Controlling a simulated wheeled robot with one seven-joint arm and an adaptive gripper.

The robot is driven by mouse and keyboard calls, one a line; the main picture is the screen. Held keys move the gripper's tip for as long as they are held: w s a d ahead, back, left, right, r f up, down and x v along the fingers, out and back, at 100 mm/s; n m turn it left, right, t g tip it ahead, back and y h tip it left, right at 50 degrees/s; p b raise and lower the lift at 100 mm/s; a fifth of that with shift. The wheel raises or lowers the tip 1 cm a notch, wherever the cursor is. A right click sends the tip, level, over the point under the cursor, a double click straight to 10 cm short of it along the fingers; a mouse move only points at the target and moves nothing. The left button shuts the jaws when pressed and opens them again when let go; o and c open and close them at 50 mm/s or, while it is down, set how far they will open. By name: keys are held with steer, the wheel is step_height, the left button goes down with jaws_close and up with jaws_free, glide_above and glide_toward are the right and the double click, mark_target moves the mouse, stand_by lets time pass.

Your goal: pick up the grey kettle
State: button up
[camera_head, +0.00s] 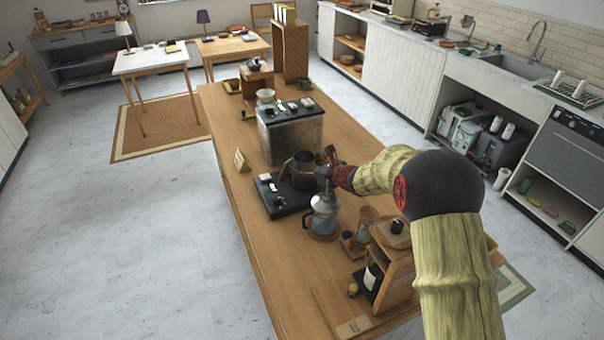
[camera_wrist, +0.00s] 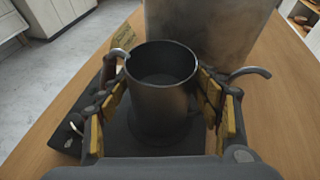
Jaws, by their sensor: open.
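The grey kettle (camera_head: 303,173) is a dark, open-topped metal vessel. It stands upright on a black flat appliance (camera_head: 270,200) on the wooden counter; in the wrist view the kettle (camera_wrist: 160,100) fills the middle. My gripper (camera_head: 309,167) reaches in from the right at the kettle's height. In the wrist view my gripper (camera_wrist: 164,88) is open, with one yellow-padded finger on each side of the kettle's body. I cannot tell whether the pads touch it. Curved metal pieces show beside both fingers; whether they belong to the kettle is unclear.
A metal box-shaped machine (camera_head: 290,132) stands just behind the kettle. A glass-and-metal brewer (camera_head: 324,215) stands close in front, beneath my arm. The counter's (camera_head: 262,262) front left is clear.

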steer(key=shift+c, duration=0.9)
steer(key=c, duration=1)
steer(key=shift+r, duration=0.1)
steer(key=shift+c, duration=0.5)
